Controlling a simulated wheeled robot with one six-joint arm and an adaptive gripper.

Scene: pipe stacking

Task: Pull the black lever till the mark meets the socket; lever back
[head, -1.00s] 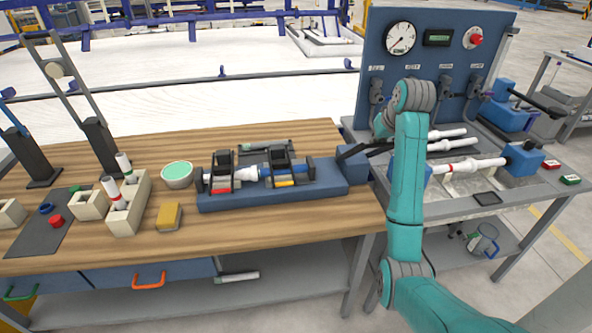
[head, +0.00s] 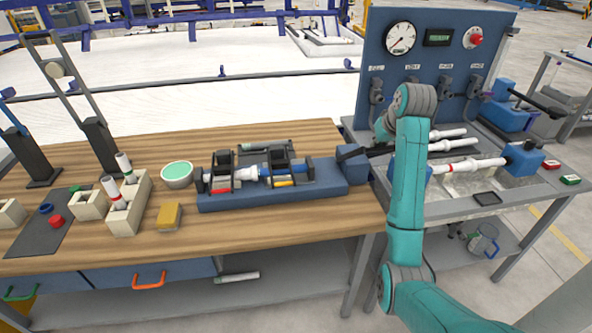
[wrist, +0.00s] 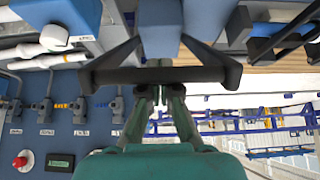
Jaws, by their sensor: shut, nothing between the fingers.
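The black lever (head: 376,151) sits at the right end of the blue pipe jig (head: 320,192), by its blue end block (head: 352,166). In the wrist view its black crossbar (wrist: 110,76) spans the middle. My gripper (wrist: 160,100) is shut and empty, right at the crossbar; whether it touches the bar I cannot tell. In the head view my arm hides the gripper. A white pipe (head: 230,174) lies in the jig's clamps beside a blue piece (head: 265,172), apparently the socket. The mark is too small to make out.
A panel with a gauge (head: 400,38) and valves stands behind my arm. White pipes (head: 450,133) lie on the right bench. A bowl (head: 177,174), a yellow sponge (head: 169,215) and a pipe holder (head: 128,210) stand left of the jig.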

